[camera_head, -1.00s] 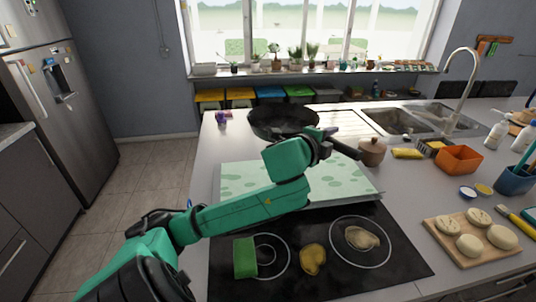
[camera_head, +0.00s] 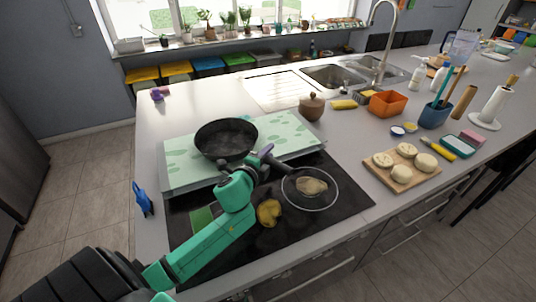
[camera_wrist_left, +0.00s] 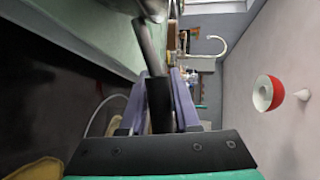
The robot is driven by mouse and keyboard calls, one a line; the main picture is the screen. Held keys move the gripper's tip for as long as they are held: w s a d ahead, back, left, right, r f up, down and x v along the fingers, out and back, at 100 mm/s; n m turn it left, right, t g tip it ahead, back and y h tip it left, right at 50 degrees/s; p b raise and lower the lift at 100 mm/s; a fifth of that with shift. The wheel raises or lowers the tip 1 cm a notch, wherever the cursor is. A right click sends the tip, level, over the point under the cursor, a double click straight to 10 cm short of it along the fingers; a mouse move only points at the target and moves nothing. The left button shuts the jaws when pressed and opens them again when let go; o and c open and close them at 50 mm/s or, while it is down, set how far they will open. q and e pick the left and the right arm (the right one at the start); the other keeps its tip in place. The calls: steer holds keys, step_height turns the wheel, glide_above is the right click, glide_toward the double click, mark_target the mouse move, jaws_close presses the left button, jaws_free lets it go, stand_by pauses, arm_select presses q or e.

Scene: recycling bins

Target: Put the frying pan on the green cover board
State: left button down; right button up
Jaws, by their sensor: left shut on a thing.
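The black frying pan (camera_head: 226,138) is over the pale green cover board (camera_head: 180,176), near its middle. It looks low on the board, but I cannot tell whether its base is touching. My left gripper (camera_head: 264,158) is shut on the pan's handle, at the board's front side. In the left wrist view the dark handle (camera_wrist_left: 154,50) runs between the two purple fingers of the left gripper (camera_wrist_left: 160,100). The board (camera_wrist_left: 95,30) shows at the upper left there. The pan hides the board's middle. My right gripper is not in view.
The black cooktop (camera_head: 335,205) in front of the board holds a green sponge (camera_head: 202,219) and yellow food lumps (camera_head: 268,212). A brown lidded pot (camera_head: 311,107) stands right of the board. A wooden board (camera_head: 402,172) with dough rounds is farther right.

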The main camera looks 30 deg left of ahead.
arm_select(q)
steer(key=c, duration=0.7)
jaws_free()
steer(key=shift+a, duration=0.1)
steer(key=shift+o, duration=0.3)
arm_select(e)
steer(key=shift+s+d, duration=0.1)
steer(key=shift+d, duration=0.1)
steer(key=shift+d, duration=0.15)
arm_select(q)
steer(key=b+v, duration=0.2)
steer(key=v, duration=1)
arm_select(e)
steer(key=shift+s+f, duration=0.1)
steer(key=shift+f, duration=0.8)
